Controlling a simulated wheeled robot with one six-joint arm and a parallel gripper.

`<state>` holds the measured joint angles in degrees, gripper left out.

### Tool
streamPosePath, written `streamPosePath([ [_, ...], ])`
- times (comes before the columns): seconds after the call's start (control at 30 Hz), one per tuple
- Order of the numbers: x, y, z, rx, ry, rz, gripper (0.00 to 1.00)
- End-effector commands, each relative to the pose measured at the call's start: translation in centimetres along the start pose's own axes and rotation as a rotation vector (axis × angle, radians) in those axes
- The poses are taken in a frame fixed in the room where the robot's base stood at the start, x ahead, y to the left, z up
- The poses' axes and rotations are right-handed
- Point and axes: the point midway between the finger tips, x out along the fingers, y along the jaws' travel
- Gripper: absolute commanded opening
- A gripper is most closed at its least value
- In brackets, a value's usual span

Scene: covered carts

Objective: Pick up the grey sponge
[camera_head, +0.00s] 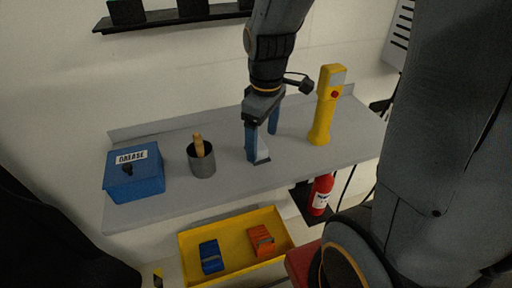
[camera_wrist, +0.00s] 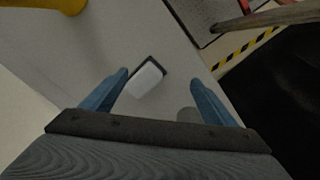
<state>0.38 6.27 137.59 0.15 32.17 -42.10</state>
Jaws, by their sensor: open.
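A pale grey block with a dark edge, which looks like the grey sponge (camera_wrist: 145,80), sits on the grey shelf (camera_head: 310,160). In the wrist view it lies between my two fingers, nearer the left one, with bare shelf showing towards the right one. In the head view the sponge (camera_head: 261,153) is partly hidden by my finger. My gripper (camera_head: 262,147) points down at it with its blue fingers apart; it also shows in the wrist view (camera_wrist: 158,79). I cannot tell whether the left finger touches the sponge.
On the shelf stand a blue grease box (camera_head: 134,178), a grey cup (camera_head: 202,162) with a wooden handle, and a yellow device (camera_head: 325,110) with a red button. Below are a yellow tray (camera_head: 188,250) and a red fire extinguisher (camera_head: 321,194).

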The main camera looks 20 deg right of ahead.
Motion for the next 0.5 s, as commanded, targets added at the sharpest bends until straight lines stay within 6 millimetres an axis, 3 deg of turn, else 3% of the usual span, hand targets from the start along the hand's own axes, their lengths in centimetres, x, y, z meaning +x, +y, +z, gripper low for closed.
streamPosePath([
  [0.1,-0.4,1.4,-1.3,-0.283,-0.015,-0.017,0.80],
  [0.3,-0.9,2.9,-3.0,-0.687,-0.027,-0.047,0.80],
  [0.5,-1.2,3.5,-3.9,-0.886,-0.028,-0.064,0.80],
])
